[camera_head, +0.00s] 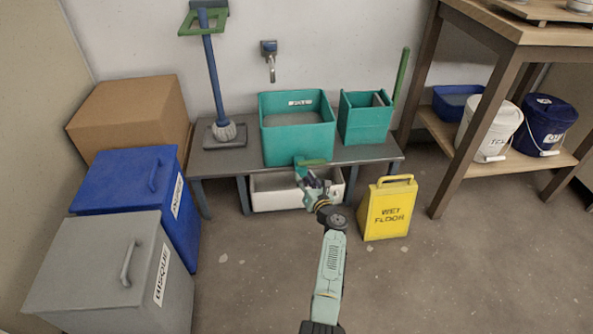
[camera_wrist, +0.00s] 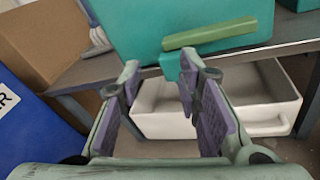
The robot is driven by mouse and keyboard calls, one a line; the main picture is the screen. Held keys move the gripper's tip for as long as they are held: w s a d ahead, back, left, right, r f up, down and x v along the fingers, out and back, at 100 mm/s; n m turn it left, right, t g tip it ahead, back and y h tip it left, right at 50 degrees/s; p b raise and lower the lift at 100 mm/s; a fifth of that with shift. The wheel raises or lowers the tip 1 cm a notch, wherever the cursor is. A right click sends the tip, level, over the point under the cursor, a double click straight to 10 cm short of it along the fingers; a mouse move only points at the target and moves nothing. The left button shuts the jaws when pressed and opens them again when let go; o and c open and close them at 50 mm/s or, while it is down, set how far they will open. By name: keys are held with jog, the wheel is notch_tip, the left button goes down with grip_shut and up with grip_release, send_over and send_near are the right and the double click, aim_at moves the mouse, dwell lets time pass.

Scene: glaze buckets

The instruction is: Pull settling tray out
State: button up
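A white tray (camera_head: 272,200), which I take to be the settling tray, sits on the floor under the grey bench (camera_head: 350,153). In the wrist view the tray (camera_wrist: 160,122) shows its front wall, with a handle (camera_wrist: 268,128) at the right part. My gripper (camera_head: 311,177) is in front of the bench, above the front of the tray in the picture, and hides part of it. In the wrist view my gripper (camera_wrist: 160,73) is open, with its purple-padded fingers apart and nothing between them. I cannot tell whether a finger touches the tray.
A teal basin (camera_head: 298,142) with a green bar (camera_wrist: 210,34) on its front stands on the bench just above my gripper. A yellow wet floor sign (camera_head: 388,210) stands right of the tray. Blue (camera_head: 140,200) and grey (camera_head: 110,275) bins stand left. The floor in front is clear.

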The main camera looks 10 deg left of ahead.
jog(key=shift+w+a+r+n, duration=0.1)
jog(key=shift+a+r+n, duration=0.65)
jog(key=shift+r, duration=0.35)
jog(key=shift+a+r+n, duration=0.65)
jog(key=shift+a+r, duration=0.15)
jog(key=shift+r, duration=0.25)
